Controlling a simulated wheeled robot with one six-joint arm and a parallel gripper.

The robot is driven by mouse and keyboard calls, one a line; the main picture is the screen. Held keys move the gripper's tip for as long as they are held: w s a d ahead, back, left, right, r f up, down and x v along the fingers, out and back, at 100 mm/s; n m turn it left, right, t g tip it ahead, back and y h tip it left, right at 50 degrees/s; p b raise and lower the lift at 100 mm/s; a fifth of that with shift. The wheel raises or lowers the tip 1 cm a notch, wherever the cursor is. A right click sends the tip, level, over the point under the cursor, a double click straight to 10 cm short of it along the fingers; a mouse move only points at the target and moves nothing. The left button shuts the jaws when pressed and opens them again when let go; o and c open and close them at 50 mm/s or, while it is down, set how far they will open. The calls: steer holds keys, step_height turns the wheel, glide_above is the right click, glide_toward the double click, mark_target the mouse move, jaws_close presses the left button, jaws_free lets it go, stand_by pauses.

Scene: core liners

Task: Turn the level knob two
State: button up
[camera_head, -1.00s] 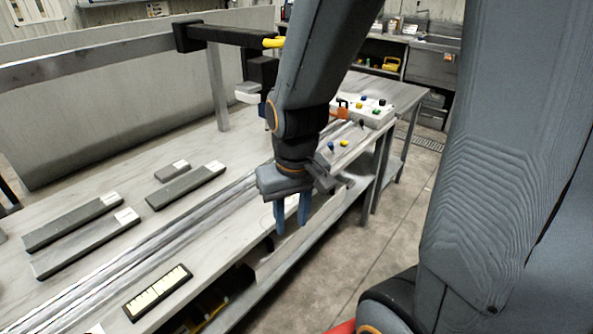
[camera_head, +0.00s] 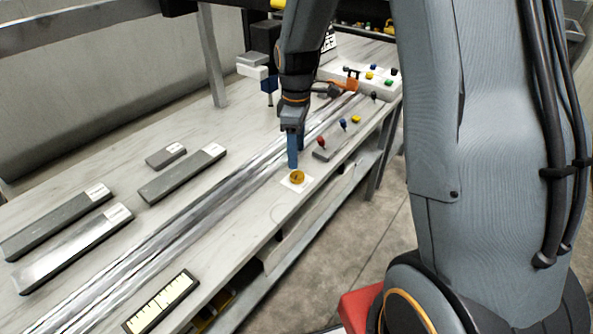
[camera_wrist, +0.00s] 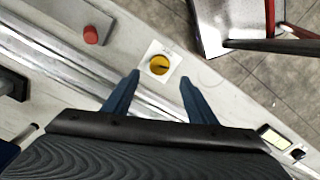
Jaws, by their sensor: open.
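A yellow round knob (camera_head: 297,176) sits on a white square plate (camera_head: 299,187) near the front edge of the bench. It also shows in the wrist view (camera_wrist: 159,65), with a dark mark on its face, just ahead of and between the fingertips. My gripper (camera_head: 293,150) points down just behind the knob in the head view. In the wrist view my gripper (camera_wrist: 160,75) has its two blue fingers spread apart, with nothing between them. The fingers appear apart from the knob. I cannot read any level marks on the plate.
Long metal rails (camera_head: 160,235) run along the bench. A control box (camera_head: 385,80) is at the back right. Dark bars (camera_head: 75,248) lie at left. A labelled strip (camera_head: 162,302) lies in front.

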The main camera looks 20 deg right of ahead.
mark_target(297, 174)
steer(key=shift+f+p, duration=0.85)
steer(key=shift+f, duration=3)
steer(key=shift+c, duration=0.3)
steer(key=c, duration=1)
